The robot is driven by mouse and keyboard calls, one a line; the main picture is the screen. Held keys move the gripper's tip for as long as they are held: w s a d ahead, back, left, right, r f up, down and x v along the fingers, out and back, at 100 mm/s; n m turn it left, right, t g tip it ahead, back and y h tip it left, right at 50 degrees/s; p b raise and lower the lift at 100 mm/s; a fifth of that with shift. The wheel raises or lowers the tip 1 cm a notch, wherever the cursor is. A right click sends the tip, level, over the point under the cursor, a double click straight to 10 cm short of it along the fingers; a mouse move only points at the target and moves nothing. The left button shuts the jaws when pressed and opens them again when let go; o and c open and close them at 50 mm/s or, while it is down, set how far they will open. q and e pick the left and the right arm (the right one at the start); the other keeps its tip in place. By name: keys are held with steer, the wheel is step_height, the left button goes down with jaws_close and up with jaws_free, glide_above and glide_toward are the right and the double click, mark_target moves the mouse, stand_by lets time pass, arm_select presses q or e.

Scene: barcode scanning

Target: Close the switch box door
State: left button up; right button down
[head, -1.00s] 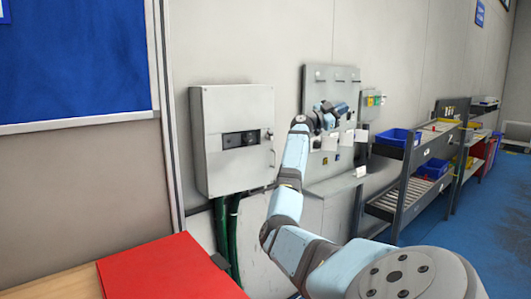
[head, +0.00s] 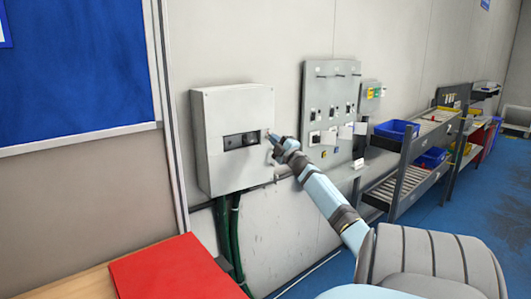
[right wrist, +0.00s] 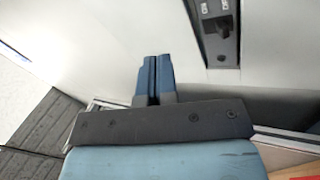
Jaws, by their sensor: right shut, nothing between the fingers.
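The switch box (head: 222,172) is a light grey box on the wall, with a dark panel and knob on its front. Its door (head: 243,108) lies flat over the front, and I see no clear gap at its edges. My right gripper (head: 272,138) is at the door's right edge, beside the dark panel. In the right wrist view its two blue fingers (right wrist: 154,72) are together and empty, pointing at the pale door surface (right wrist: 110,40). The dark panel (right wrist: 222,45) is to their right there. I cannot tell whether the fingertips touch the door. My left gripper is out of view.
A grey panel with switches (head: 333,90) is on the wall to the right. Green cables (head: 228,235) run below the box. A red folder (head: 170,270) lies on a table at lower left. Shelves with blue bins (head: 397,129) stand further right.

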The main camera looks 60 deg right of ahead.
steer(key=s+f+n+g+p, duration=0.25)
steer(key=s+f+g, duration=0.2)
steer(key=f, duration=0.55)
steer(key=b, duration=0.3)
glide_toward(262, 156)
steer(key=shift+m+g, duration=0.25)
steer(key=shift+m, duration=0.1)
steer(key=x, duration=0.4)
steer(key=shift+w+d+r, duration=0.1)
steer(key=shift+d+r, duration=0.15)
steer(key=shift+x, duration=0.75)
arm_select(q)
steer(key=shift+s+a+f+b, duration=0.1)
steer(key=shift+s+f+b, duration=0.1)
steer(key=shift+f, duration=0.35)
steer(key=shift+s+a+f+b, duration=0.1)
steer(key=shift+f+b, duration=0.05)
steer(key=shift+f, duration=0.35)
arm_select(e)
steer(key=shift+x, duration=0.85)
steer(key=shift+a, duration=0.1)
